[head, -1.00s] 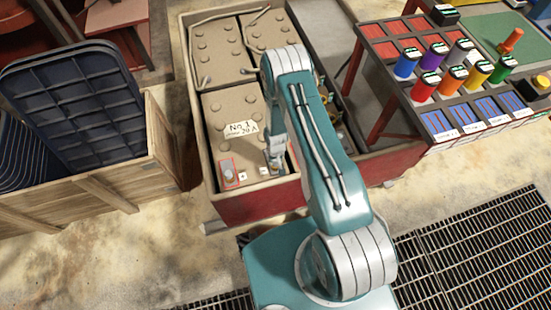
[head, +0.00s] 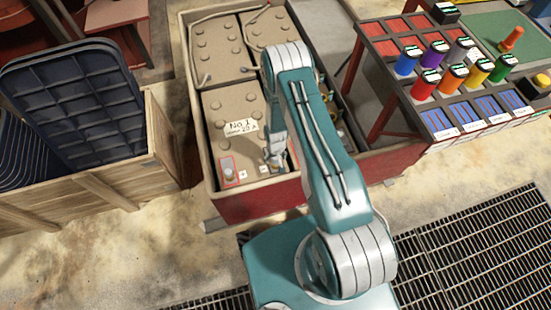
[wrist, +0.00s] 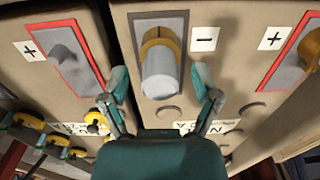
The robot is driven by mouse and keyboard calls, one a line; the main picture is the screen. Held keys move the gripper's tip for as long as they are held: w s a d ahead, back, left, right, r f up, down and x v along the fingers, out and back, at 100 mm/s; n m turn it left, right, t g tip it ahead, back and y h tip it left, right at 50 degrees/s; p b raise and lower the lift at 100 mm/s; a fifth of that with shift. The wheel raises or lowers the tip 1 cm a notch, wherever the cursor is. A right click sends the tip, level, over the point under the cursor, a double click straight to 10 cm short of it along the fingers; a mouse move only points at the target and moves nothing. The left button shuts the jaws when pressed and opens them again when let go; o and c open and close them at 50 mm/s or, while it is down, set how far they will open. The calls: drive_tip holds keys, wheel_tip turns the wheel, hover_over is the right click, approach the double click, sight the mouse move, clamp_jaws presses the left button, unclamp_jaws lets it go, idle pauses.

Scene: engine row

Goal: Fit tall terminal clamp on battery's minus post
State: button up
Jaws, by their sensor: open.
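In the wrist view, a yellow band of the clamp (wrist: 160,38) sits around a thick grey cylinder (wrist: 158,75) on the grey pad beside the minus label (wrist: 204,38). I cannot tell how far down the clamp sits, or where clamp ends and post begins. My gripper (wrist: 161,84) is open, with one finger on each side of the cylinder and gaps visible on both sides. In the head view my gripper (head: 274,158) is at the near right of the front battery (head: 225,105) and largely hides the minus post.
A red-framed plus post (head: 229,174) stands to the left on the same battery. Several yellow-topped parts (wrist: 55,140) lie lower left there. A rack of coloured cups (head: 440,80) stands right of the battery box (head: 260,205).

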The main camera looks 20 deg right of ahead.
wheel_tip(320, 180, up, 11)
drive_tip(key=shift+r, duration=0.15)
idle(0.8)
wheel_tip(320, 180, up, 30)
drive_tip(key=s+t, duration=0.1)
drive_tip(key=t, duration=0.2)
drive_tip(key=s+r+t, duration=0.2)
drive_tip(key=s+r, duration=1.5)
drive_tip(key=s, duration=0.3)
drive_tip(key=shift+t, duration=0.3)
